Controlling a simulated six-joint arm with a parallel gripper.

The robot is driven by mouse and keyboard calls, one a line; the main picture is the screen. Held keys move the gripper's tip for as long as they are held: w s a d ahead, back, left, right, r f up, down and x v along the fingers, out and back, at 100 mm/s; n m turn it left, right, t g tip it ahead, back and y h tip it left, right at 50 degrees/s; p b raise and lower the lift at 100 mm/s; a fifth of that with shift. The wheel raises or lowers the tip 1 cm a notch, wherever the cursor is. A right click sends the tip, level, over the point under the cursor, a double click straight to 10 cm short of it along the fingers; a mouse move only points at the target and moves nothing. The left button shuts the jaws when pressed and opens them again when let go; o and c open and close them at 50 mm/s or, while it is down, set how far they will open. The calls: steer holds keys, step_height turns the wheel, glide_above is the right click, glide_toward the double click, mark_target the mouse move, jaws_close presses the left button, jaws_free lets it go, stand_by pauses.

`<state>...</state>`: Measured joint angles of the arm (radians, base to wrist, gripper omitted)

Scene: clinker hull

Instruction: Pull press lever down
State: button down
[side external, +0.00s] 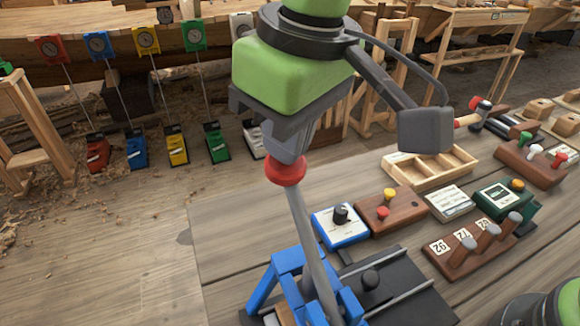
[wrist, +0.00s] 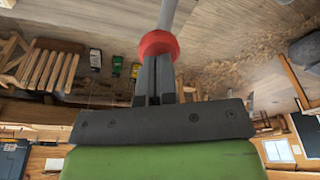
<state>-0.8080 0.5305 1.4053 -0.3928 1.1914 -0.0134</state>
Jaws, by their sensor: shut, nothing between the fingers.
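The press (side external: 268,282) has a blue frame on a dark base at the bottom of the side view. Its grey lever (side external: 308,235) stands nearly upright, leaning a little left at the top, with a red collar-like knob (side external: 286,170) at its upper end. My gripper (side external: 287,155) is shut and points down, its fingertips at the top of the red knob. In the wrist view the shut fingers (wrist: 156,68) meet the red knob (wrist: 158,44), and the grey lever (wrist: 169,14) runs on beyond it. The exact contact is hidden by the knob.
On the bench right of the press are a blue-edged dial box (side external: 341,227), a wooden button block (side external: 391,211), a numbered lever block (side external: 478,247), a green box (side external: 505,197) and a divided wooden tray (side external: 430,165). Bare planks (side external: 235,240) lie left of the press.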

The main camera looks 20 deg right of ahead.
steer(key=shift+s+r, duration=0.15)
steer(key=shift+r, duration=0.75)
steer(key=shift+s+r, duration=0.2)
steer(key=shift+r, duration=0.7)
steer(key=shift+s+r, duration=0.15)
steer(key=shift+r, duration=0.95)
steer(key=shift+d, duration=0.1)
steer(key=s+d+r+m+t+y, duration=0.1)
steer(key=d+r+m, duration=0.1)
steer(key=d, duration=0.5)
steer(key=s+d+r+m+t, duration=0.1)
steer(key=d+r+m, duration=0.15)
steer(key=d, duration=0.45)
steer(key=s+d+f+m+t, duration=0.3)
steer(key=s+d+f+m, duration=0.1)
steer(key=s+d, duration=0.5)
steer(key=shift+s+d+m, duration=0.35)
steer(key=shift+d+m, duration=0.15)
steer(key=shift+m, duration=0.25)
